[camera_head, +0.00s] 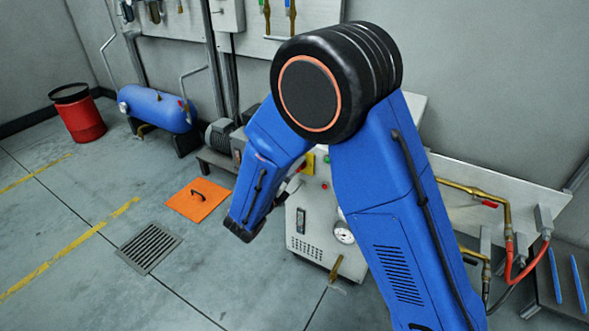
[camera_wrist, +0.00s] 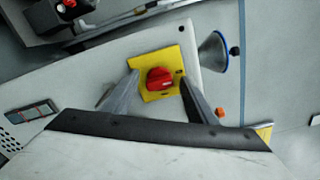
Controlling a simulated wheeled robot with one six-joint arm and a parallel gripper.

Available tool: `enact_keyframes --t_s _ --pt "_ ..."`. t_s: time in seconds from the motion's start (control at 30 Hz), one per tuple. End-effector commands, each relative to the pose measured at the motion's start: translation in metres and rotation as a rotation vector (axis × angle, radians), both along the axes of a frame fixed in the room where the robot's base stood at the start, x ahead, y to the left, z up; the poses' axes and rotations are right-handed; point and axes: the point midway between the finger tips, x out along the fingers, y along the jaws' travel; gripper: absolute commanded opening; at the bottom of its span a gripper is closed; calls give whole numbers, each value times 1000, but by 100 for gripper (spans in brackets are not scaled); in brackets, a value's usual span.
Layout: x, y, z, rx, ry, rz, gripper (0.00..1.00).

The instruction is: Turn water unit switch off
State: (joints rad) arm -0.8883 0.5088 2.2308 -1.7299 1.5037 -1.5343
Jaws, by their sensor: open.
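The water unit is a pale cabinet (camera_head: 318,215) in the head view, partly hidden behind my blue arm. Its switch is a red rotary knob (camera_wrist: 160,78) on a square yellow plate (camera_wrist: 153,60) in the wrist view. In the head view only part of the yellow plate (camera_head: 307,164) shows beside my arm. My gripper (camera_wrist: 159,77) is open, with one finger on each side of the knob in the picture. I see gaps between the fingers and the knob. I cannot tell how deep the fingertips reach.
The cabinet has a round gauge (camera_head: 343,232). Brass pipes and a red hose (camera_head: 525,265) are at the right. A blue tank (camera_head: 157,109), a red bin (camera_head: 82,119), an orange floor plate (camera_head: 197,199) and a floor grate (camera_head: 149,247) are at the left. The left floor is mostly clear.

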Motion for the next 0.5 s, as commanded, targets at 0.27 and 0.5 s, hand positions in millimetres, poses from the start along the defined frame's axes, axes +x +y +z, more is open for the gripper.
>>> enact_keyframes --t_s 0.27,0.5 --pt "-34 20 0 0 0 4 52" --pt "-72 41 0 -1 1 4 52"
